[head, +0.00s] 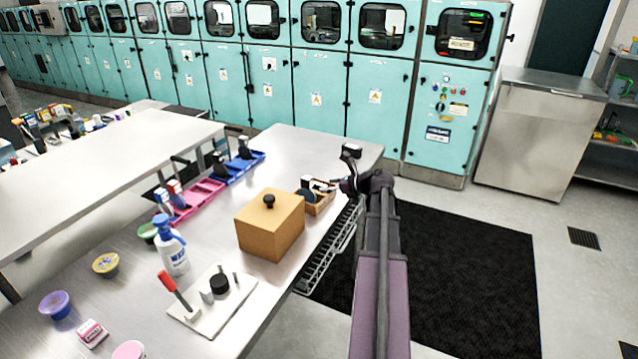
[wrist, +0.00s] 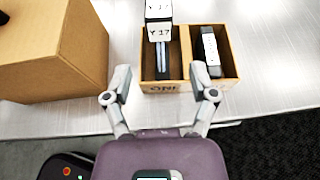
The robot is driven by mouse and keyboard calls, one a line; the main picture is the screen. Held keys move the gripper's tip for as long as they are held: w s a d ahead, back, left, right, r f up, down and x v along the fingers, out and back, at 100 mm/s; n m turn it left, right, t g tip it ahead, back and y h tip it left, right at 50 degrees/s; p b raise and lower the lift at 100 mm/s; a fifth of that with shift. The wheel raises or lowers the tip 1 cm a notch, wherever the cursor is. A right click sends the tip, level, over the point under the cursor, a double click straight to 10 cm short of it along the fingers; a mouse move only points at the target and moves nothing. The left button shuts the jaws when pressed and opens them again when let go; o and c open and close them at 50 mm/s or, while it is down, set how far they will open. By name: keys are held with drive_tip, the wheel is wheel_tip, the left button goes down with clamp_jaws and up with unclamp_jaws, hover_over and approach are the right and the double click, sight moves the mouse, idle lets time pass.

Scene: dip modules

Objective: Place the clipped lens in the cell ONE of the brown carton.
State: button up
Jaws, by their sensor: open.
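The brown carton (wrist: 188,88) lies ahead of my gripper in the wrist view, with two cells side by side. Lettering beginning "ON" shows on its near wall. The clipped lens (wrist: 158,28), with white tags reading Y 17, stands in the left cell, its tags above the rim. In the head view its dark disc (head: 306,195) shows at the carton (head: 320,206). My gripper (wrist: 160,76) is open and empty, its fingers spread at the carton's near side, apart from the tags. Its end also shows in the head view (head: 336,187).
A larger closed brown box (head: 270,225) with a black knob stands close to the left. Pink (head: 205,192) and blue (head: 240,168) trays lie further left. Bare metal table shows behind the carton.

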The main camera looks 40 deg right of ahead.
drive_tip(key=shift+s+d+r, duration=0.2)
drive_tip(key=shift+s+r, duration=0.05)
drive_tip(key=shift+s, duration=0.3)
